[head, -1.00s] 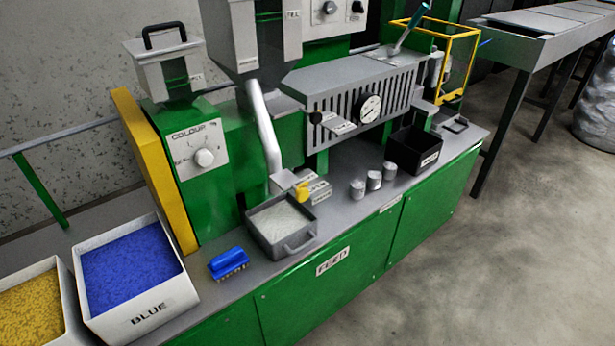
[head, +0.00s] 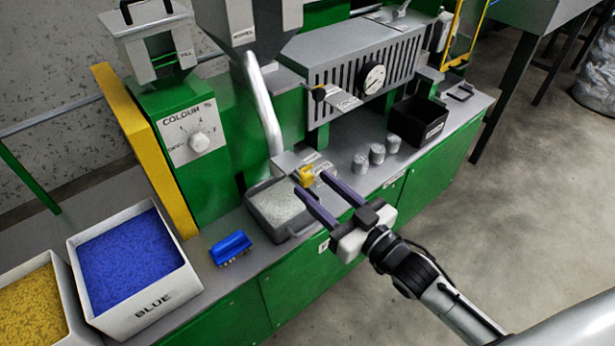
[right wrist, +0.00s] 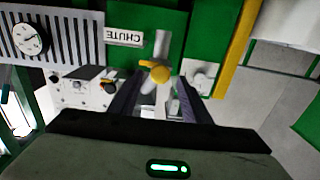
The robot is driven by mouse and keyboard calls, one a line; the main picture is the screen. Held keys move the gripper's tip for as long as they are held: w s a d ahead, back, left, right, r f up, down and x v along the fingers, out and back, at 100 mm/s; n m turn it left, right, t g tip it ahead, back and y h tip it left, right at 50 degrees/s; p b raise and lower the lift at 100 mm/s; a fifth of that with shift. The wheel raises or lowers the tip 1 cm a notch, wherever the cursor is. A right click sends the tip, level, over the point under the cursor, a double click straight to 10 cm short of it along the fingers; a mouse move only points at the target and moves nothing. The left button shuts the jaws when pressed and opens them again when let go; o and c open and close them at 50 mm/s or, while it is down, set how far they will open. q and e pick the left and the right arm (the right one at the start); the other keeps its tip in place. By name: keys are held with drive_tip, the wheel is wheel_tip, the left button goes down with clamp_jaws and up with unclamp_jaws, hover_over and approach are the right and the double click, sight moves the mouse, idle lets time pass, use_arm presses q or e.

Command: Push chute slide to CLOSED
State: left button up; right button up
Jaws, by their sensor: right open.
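The chute slide shows as a yellow knob (head: 304,176) on a grey plate (head: 287,162) at the foot of the silver chute pipe (head: 265,105). My right gripper (head: 310,183) is open, with its two long purple fingers pointing at the knob. In the right wrist view the yellow knob (right wrist: 160,72) appears between and just beyond the fingertips (right wrist: 157,88), under a CHUTE label (right wrist: 125,38). I cannot tell whether a finger touches it. The label by the knob is too small to read in the head view. My left gripper is not in view.
A grey tray of pale pellets (head: 283,232) stands just below the knob. A BLUE bin (head: 150,309) is at left.

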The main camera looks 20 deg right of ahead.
sight(309, 181)
drive_tip(key=shift+x, duration=1.9)
